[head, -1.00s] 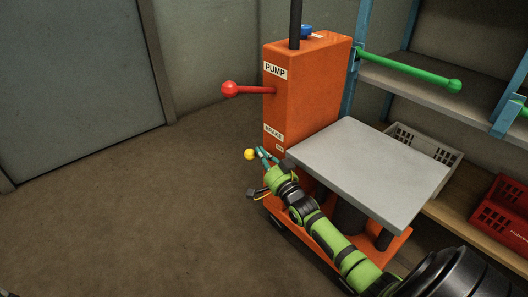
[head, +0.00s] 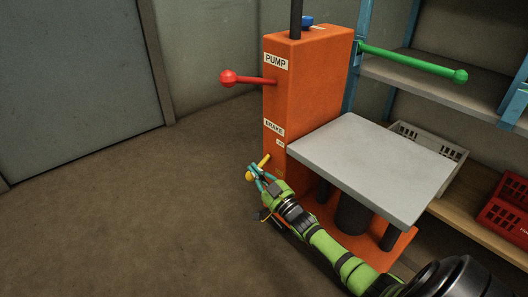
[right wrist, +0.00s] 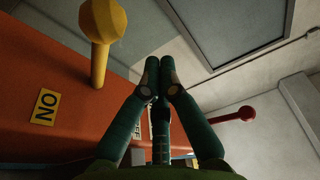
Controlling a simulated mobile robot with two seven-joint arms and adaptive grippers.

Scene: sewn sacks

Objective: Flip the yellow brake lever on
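The yellow brake lever (head: 264,161) sticks out of the orange pump housing below the BRAKE sign, tilted down to the left. Its round knob (head: 249,177) is lower than its root. In the right wrist view the lever (right wrist: 99,62) stands beside my fingers, not between them. My right gripper (head: 256,172) is at the lever; in the right wrist view its fingertips (right wrist: 160,75) are together and hold nothing. Contact with the lever cannot be told. A yellow ON label (right wrist: 45,107) appears upside down; another label is partly hidden behind the fingers. My left gripper is not in view.
A red-knobbed lever (head: 230,77) juts left beneath the PUMP sign. A grey platform (head: 375,168) extends right of the housing, above my right arm. A green bar (head: 410,62) projects at the shelf rack. The floor (head: 130,220) to the left is clear.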

